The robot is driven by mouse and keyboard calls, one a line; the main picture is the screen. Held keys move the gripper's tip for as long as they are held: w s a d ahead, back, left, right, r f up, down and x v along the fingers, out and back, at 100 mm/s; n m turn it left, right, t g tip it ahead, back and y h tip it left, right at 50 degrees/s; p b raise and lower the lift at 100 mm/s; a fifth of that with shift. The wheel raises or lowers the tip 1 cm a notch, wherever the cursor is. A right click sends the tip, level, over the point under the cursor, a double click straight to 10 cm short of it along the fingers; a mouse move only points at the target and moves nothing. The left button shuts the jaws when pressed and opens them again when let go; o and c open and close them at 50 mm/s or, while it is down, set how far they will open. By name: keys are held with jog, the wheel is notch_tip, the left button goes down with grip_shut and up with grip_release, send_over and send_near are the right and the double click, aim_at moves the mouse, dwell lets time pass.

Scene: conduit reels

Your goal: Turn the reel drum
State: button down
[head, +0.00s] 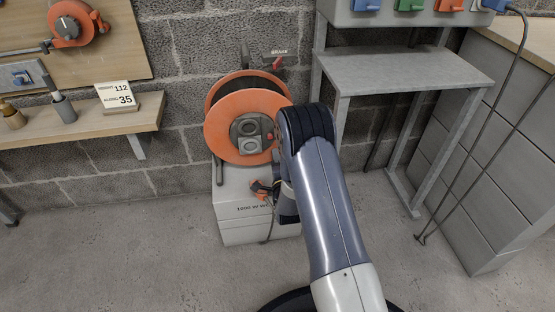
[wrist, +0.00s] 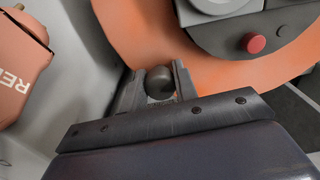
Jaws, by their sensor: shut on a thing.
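The reel drum (head: 232,143) is a large orange disc with a second flange behind it, mounted upright on a pale grey base box. Its dark hub is at the middle in the head view. In the wrist view the orange drum face (wrist: 110,25) fills the upper middle, with a red button (wrist: 253,43) on the hub. My gripper (wrist: 158,92) is shut on a dark rounded knob (wrist: 159,80) in front of the drum face. In the head view my arm hides the gripper and the drum's right edge.
The grey base box (head: 232,236) stands on the concrete floor against a block wall. A brake lever with a red tip (head: 277,65) is above the drum. A wooden shelf (head: 80,128) is at left, a metal bench (head: 400,70) at right. An orange lettered part (wrist: 20,60) is close by.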

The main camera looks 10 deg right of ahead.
jog(key=c, duration=1.1)
grip_release()
jog(key=s+p, duration=0.2)
jog(key=s, duration=0.8)
jog(key=shift+s+p, duration=0.4)
